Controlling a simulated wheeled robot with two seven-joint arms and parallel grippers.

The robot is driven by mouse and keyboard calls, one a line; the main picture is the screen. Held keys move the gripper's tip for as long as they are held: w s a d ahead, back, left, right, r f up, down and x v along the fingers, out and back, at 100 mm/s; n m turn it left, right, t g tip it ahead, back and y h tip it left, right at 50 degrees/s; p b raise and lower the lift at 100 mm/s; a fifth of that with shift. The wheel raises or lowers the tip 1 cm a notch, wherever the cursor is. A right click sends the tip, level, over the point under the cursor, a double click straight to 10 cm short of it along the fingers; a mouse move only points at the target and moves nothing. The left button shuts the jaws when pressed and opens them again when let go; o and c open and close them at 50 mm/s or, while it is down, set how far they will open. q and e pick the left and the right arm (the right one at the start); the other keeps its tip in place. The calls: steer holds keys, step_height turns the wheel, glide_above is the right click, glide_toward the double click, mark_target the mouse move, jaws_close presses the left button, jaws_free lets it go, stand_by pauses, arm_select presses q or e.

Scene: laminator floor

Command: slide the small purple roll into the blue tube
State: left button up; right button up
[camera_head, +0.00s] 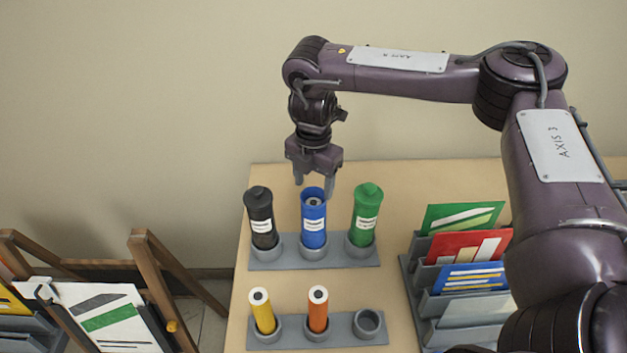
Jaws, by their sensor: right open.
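The blue tube (313,226) stands upright, uncapped, in the middle cup of the back grey rack. A greyish ring with a dark centre shows inside its mouth, like the end of a roll; its side is hidden, so I cannot tell its colour. No purple roll shows anywhere else. My right gripper (314,184) is just above and behind the tube's mouth, pointing down, fingers apart on either side, with nothing seen between them. My left gripper is not in view.
Capped black (261,220) and green (366,216) tubes flank the blue one. In front, a rack holds a yellow roll (264,312), an orange roll (318,311) and an empty cup (368,323). A folder sorter (409,275) stands right; a wooden easel (158,285) stands left.

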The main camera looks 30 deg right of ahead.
step_height(320, 180, up, 8)
stand_by(0.5)
steer(key=shift+f, duration=0.15)
stand_by(0.7)
